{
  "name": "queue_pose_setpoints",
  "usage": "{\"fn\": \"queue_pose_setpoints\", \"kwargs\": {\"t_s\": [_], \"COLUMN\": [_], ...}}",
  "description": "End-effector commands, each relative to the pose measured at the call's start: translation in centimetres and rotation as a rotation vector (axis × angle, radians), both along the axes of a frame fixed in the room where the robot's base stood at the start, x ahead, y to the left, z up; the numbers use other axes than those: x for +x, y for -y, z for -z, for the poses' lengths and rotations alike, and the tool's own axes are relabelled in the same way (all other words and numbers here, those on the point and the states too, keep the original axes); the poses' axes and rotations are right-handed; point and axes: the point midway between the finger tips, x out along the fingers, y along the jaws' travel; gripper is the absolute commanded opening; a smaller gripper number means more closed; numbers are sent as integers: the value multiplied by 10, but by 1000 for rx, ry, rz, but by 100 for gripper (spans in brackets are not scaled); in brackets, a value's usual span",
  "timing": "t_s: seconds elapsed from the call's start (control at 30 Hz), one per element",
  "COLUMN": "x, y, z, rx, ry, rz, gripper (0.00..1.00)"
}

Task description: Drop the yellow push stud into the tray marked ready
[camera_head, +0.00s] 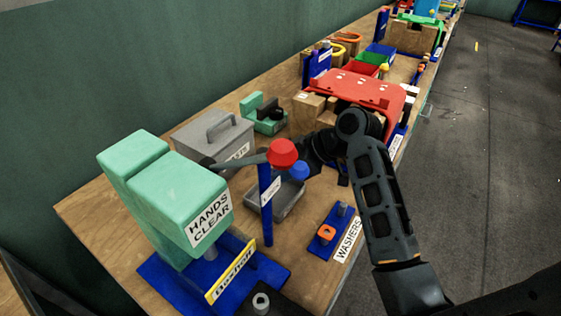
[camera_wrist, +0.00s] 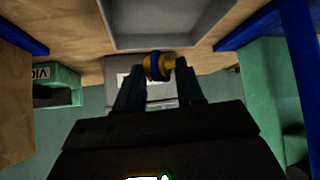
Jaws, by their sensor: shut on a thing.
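My gripper (camera_wrist: 160,75) is shut on a yellow stud (camera_wrist: 168,63) with a blue band, between its fingertips in the wrist view. A shallow grey tray (camera_wrist: 140,42) shows beyond the fingertips at the top of that view. In the head view the grey tray (camera_head: 291,204) lies on the bench behind a blue post, and my gripper (camera_head: 310,162) is near its far right side. I cannot pick out the yellow stud there.
A red-knobbed lever (camera_head: 282,153) on the blue post (camera_head: 265,205) stands close to the tray. A green press (camera_head: 180,203) marked HANDS CLEAR is at left, a grey lidded box (camera_head: 212,135) behind. A blue washers rack (camera_head: 328,243) and a red-topped stand (camera_head: 365,90) are at right.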

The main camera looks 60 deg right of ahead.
Motion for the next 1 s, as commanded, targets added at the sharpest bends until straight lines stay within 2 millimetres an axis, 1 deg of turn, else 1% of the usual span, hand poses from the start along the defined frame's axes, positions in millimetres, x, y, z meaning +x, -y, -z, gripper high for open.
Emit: {"fn": "queue_pose_setpoints", "kwargs": {"t_s": [0.03,0.2,0.33,0.6,0.63,0.9,0.93,1.0], "x": [0,0,0,0,0,0,0,0], "y": [0,0,0,0,0,0,0,0], "z": [10,30,36,35,35,35,35,35], "rx": [1,-1,-1,-1,-1,-1,-1,-1], "ry": [-1,0,0,0,0,0,0,0], "rz": [0,1,1,1,1,1,1,1], "gripper": [6,6,6,6,40,66,68,68]}}
